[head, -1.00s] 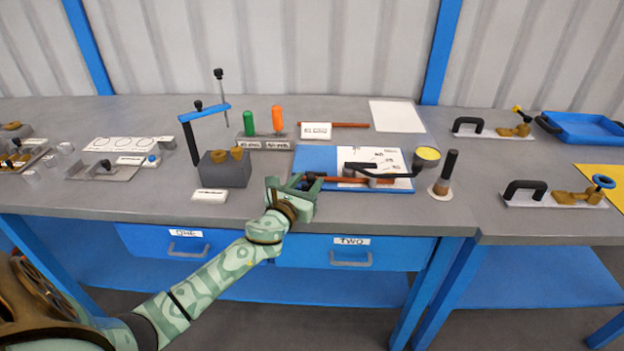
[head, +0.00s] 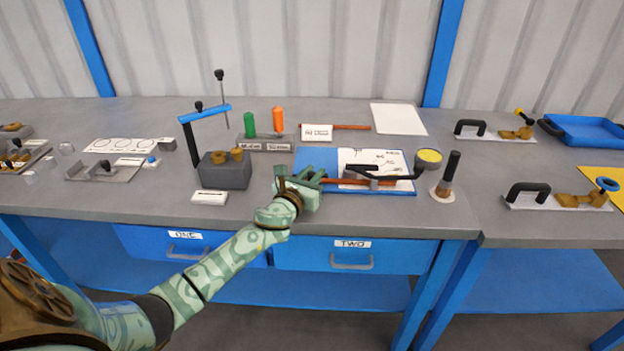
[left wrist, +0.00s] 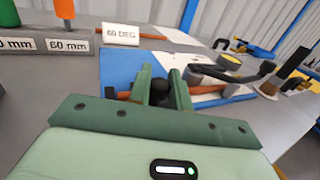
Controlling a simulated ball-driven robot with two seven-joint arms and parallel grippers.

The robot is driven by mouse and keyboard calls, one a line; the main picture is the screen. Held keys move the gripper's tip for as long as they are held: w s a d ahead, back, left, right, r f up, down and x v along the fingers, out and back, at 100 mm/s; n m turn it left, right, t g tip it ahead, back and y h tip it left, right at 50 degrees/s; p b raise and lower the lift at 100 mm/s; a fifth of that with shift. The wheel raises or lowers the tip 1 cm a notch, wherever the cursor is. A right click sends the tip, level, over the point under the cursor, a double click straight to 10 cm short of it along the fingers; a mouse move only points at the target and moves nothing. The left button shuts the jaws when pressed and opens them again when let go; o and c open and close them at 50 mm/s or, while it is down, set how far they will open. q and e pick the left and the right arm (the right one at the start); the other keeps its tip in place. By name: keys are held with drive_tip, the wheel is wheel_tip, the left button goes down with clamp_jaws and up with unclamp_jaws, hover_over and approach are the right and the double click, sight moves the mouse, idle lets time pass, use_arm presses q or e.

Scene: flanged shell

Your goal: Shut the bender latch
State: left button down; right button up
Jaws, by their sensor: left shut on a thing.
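The bender lies on a blue board (head: 318,158) with a white printed sheet, in the middle of the bench. My left gripper (head: 308,177) is at the bender's left end, low over the board's front left. In the left wrist view its two green fingers (left wrist: 161,80) are shut on a black round knob (left wrist: 160,93). I cannot make out the latch's other parts behind the fingers. My right gripper is not in view.
A grey block with a blue-armed clamp (head: 225,172) stands to the left. Green and orange handles (head: 264,122) stand behind. Drawers ONE and TWO (head: 350,255) are below the bench edge.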

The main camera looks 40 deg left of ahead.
use_arm(q)
drive_tip(key=shift+w+a+f, duration=0.1)
drive_tip(key=shift+w+a, duration=0.25)
drive_tip(key=shift+w, duration=0.2)
drive_tip(key=shift+r, duration=0.2)
drive_tip(key=c, duration=1.3)
unclamp_jaws()
drive_tip(key=shift+f, duration=0.1)
drive_tip(key=s+d+p, duration=0.2)
drive_tip(key=s, duration=1.4)
drive_tip(key=shift+d+p, duration=0.25)
drive_tip(key=shift+p, duration=0.1)
drive_tip(key=shift+f, duration=0.1)
